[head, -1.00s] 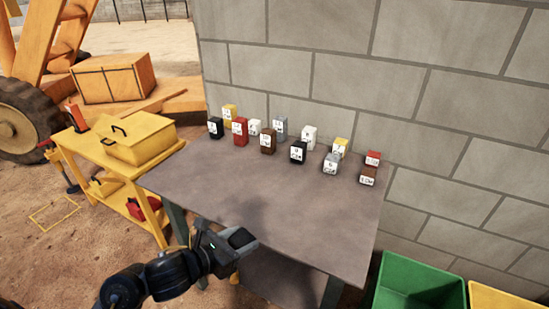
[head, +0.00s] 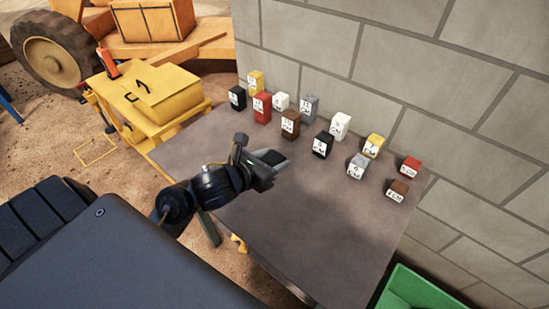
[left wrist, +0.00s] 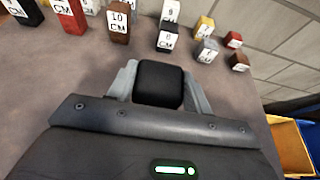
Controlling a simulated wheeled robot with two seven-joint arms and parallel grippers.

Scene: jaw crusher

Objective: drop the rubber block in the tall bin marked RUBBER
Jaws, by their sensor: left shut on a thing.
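My left gripper (head: 270,158) is shut on a plain black block, which I take as the rubber block. The block (left wrist: 160,84) sits between both fingers in the left wrist view. In the head view the gripper hides most of it. The gripper is over the grey table (head: 300,225), in front of the row of labelled blocks; its exact height is hard to tell. No bin marking RUBBER can be read in these frames. My right gripper is not in view.
Several labelled blocks, such as a red one (head: 262,107) and a brown one (head: 290,124), stand towards the table's back by a block wall (head: 350,50). A green bin (head: 425,290) is at the lower right. The wrist view shows a yellow bin (left wrist: 288,140) and a blue one (left wrist: 300,104).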

